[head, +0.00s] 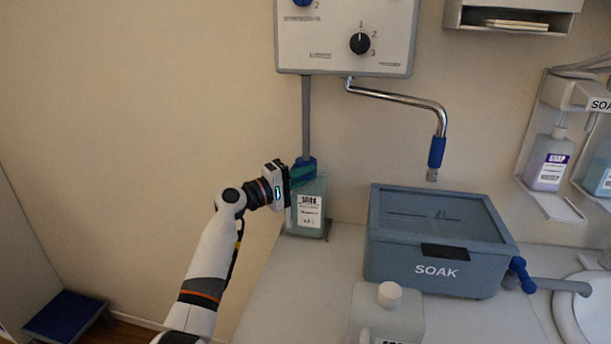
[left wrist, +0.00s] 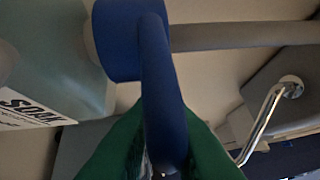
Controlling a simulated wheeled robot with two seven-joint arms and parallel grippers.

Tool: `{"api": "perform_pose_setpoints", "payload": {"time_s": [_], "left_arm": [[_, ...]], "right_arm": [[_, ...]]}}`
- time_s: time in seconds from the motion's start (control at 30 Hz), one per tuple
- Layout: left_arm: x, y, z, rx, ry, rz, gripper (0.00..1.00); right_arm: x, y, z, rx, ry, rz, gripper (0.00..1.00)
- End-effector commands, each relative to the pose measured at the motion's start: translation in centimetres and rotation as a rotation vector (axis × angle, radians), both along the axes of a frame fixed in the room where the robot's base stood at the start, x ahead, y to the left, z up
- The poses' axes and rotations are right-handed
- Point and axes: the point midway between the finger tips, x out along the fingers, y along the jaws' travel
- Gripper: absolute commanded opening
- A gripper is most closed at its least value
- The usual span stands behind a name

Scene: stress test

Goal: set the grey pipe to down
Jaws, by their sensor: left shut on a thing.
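The grey pipe (head: 306,115) hangs straight down from the underside of the wall panel. Its lower end has a blue collar with a blue handle (head: 305,163), just above a teal bottle (head: 318,190). In the left wrist view the pipe (left wrist: 240,36) runs into the blue collar (left wrist: 125,40), and the blue handle (left wrist: 160,95) lies between green fingers. My left gripper (head: 300,174) is shut on that handle; in the left wrist view its fingers (left wrist: 160,155) press from both sides. Whether the pipe enters the bottle is hidden. My right gripper is not in view.
A wall panel (head: 335,45) with knobs is above. A chrome spout (head: 400,98) with a blue end hangs over the grey-blue SOAK box (head: 420,272). A white jug (head: 378,315) stands in front. A sink (head: 590,310) is at right. The counter's left front (head: 290,290) is clear.

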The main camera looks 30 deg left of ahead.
Motion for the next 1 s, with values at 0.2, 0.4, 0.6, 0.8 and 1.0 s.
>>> {"api": "perform_pose_setpoints", "payload": {"time_s": [0.2, 0.4, 0.6, 0.8, 1.0], "left_arm": [[0.0, 0.0, -0.3, 0.001, 0.005, -0.001, 0.32], [0.0, 0.0, -0.3, 0.000, 0.004, -0.001, 0.32], [-1.5, 1.0, -0.6, 0.002, 0.004, 0.001, 0.32], [-5.2, 3.1, -1.1, 0.005, 0.005, 0.002, 0.32], [-8.5, 5.0, -1.4, 0.003, 0.005, 0.001, 0.32]], "right_arm": [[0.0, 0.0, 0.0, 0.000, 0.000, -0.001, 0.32], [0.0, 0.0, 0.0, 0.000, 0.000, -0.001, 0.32], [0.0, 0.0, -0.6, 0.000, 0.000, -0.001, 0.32], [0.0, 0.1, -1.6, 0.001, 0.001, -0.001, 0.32], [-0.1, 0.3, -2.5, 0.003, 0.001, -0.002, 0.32]]}}
